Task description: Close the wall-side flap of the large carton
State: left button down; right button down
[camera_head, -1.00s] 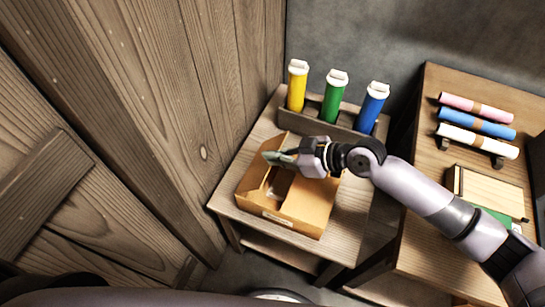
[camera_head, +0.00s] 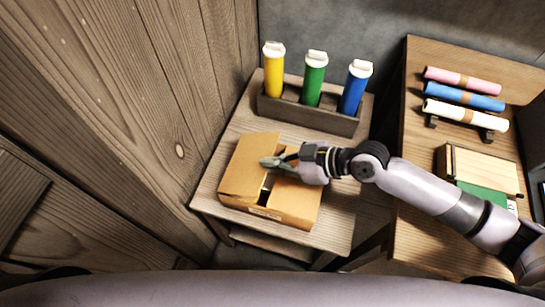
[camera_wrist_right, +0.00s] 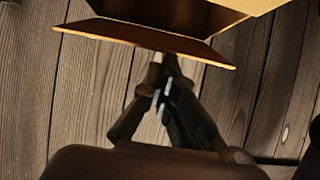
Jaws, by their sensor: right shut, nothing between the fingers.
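The large carton (camera_head: 290,205) is an open-topped brown cardboard box on a small wooden table. In the head view its left flap (camera_head: 245,167), on the side of the plank wall, slopes over the left part of the top. A right-hand panel covers the right part, and a narrow dark gap shows between them. My right gripper (camera_head: 267,162) is shut and empty, its tips at the left flap's inner edge; contact is unclear. In the wrist view the shut fingers (camera_wrist_right: 167,62) point at a carton flap (camera_wrist_right: 150,38) beside a dark opening. My left gripper is out of view.
A rack (camera_head: 310,112) with yellow, green and blue tubes stands close behind the carton. The plank wall (camera_head: 150,120) rises at the left. A second table at right holds rolls (camera_head: 465,95) and a wooden box (camera_head: 480,168). Bare tabletop (camera_head: 340,205) lies right of the carton.

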dwell(0.3)
jog(key=shift+a, duration=0.3)
jog(key=shift+a, duration=0.1)
